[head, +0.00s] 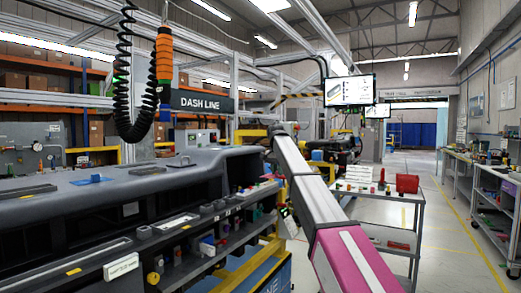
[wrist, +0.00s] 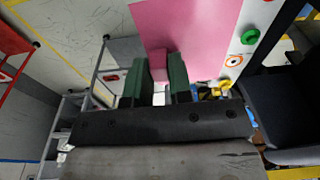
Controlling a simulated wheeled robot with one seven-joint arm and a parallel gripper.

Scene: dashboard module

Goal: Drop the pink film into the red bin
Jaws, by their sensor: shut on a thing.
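The pink film (wrist: 195,30) is a flat pink sheet at the top middle of the wrist view. A small pink part of it shows between the two dark green fingers of my gripper (wrist: 157,66), which is shut on it. In the head view my arm reaches forward past the right end of the dashboard; the film and the gripper tips cannot be made out there. A red box (head: 407,183) stands on a grey cart at the right of the head view; I cannot tell whether it is the red bin.
The long dark dashboard (head: 120,205) fills the left of the head view. The grey cart (head: 385,197) holds small coloured parts. A white panel with round coloured parts (wrist: 240,45) is beside the film in the wrist view. Open floor (head: 445,235) lies right of the cart.

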